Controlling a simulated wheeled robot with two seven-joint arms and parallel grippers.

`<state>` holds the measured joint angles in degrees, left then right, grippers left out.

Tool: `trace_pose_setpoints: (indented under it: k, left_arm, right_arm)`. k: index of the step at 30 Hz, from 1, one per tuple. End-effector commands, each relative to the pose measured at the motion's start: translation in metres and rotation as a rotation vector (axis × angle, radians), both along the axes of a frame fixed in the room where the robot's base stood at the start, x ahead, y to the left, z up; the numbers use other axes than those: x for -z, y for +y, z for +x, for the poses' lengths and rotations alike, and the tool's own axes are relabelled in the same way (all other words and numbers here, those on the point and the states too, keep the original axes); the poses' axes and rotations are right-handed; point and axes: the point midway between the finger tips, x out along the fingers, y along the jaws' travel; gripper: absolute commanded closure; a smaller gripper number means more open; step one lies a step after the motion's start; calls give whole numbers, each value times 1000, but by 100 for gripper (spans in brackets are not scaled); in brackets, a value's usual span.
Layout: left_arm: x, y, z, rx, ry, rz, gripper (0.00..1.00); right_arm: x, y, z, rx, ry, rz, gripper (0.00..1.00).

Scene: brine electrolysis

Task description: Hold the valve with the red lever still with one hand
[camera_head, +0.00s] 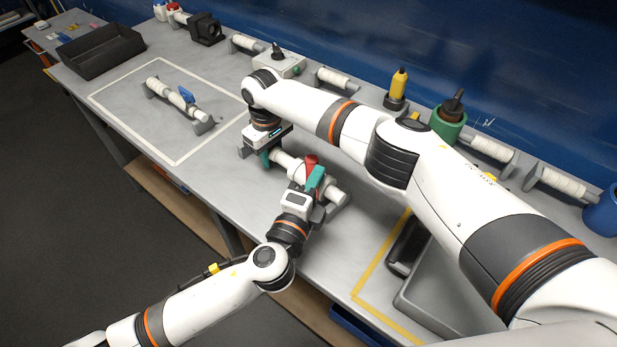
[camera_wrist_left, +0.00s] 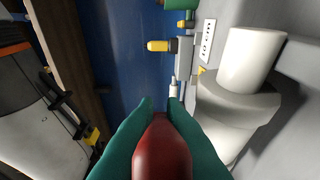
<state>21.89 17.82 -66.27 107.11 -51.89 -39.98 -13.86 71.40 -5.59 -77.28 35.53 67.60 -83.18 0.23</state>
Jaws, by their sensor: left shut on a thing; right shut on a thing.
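The valve with the red lever is a white pipe piece (camera_head: 285,160) lying on grey supports near the middle of the bench. Its red lever (camera_head: 311,161) stands up from it. My left gripper (camera_head: 314,178) has its teal fingers shut on the red lever; in the left wrist view the red lever (camera_wrist_left: 162,152) lies between both fingers. My right gripper (camera_head: 266,157) reaches down at the left end of the same valve and is shut on its pipe; its fingers are partly hidden by the wrist.
A valve with a blue lever (camera_head: 186,96) lies inside a white-outlined area at left. A black bin (camera_head: 100,52) stands behind it. Several white pipe pieces, a yellow bottle (camera_head: 399,84) and a green holder (camera_head: 447,124) line the blue back wall. A grey tray (camera_head: 440,300) lies front right.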

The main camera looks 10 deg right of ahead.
Motion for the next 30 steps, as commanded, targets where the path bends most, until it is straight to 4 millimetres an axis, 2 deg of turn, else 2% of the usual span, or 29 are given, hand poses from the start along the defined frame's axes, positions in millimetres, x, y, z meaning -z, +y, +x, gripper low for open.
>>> trace_pose_setpoints:
  k: [3,15,30]
  left_arm:
    - [0,-9,-2,-105,7,-8,100]
    - [1,-20,4,-397,5,-1,100]
    - [1,-23,7,-510,3,2,100]
  right_arm:
    - [0,2,0,1,-2,3,100]
    - [-1,2,0,1,-1,2,100]
    - [-1,1,-1,1,1,2,100]
